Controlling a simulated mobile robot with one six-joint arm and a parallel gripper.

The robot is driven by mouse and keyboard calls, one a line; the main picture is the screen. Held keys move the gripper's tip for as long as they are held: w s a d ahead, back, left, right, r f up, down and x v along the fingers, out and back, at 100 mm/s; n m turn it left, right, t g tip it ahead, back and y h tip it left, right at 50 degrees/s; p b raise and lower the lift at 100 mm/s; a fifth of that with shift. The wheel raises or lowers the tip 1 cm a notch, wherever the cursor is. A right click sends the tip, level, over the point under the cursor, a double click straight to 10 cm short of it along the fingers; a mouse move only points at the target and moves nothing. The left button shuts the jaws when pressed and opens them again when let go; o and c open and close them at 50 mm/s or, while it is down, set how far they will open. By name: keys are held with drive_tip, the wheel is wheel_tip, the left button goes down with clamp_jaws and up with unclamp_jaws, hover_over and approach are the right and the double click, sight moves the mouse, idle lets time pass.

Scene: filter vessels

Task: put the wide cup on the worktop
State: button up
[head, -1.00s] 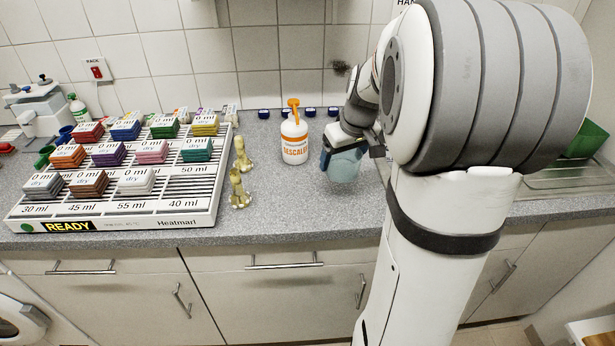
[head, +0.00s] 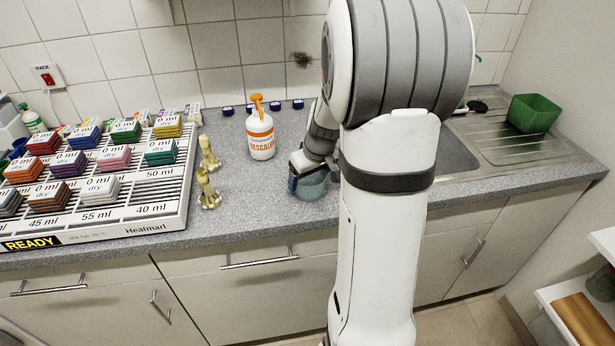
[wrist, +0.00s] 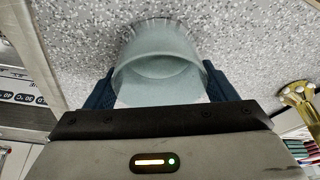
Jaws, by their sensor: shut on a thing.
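The wide cup (wrist: 158,72) is a pale blue-grey, translucent vessel. In the wrist view it sits between the two dark blue fingers of my gripper (wrist: 160,92), which is shut on it. In the head view the cup (head: 311,187) is at or just above the grey speckled worktop (head: 245,205), near its front edge; I cannot tell whether its base touches. My gripper (head: 294,180) shows beside the cup there, partly hidden by my arm.
A white descaler bottle (head: 261,138) with an orange top stands behind the cup to the left. Brass fittings (head: 208,185) stand further left, beside the Heatmarl rack (head: 150,222). A sink (head: 455,155) and green container (head: 533,113) are at right. Worktop between fittings and cup is clear.

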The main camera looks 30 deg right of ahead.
drive_tip(key=o, duration=1)
drive_tip(key=shift+f, duration=0.1)
drive_tip(key=shift+o, duration=0.2)
drive_tip(key=shift+r, duration=0.25)
drive_tip(key=v, duration=1.1)
drive_tip(key=s+a+f+m, duration=0.1)
drive_tip(key=s+a, duration=1.4)
drive_tip(key=s, duration=0.1)
drive_tip(key=shift+f+g, duration=0.35)
drive_tip(key=shift+g, duration=0.05)
drive_tip(key=shift+s, duration=0.1)
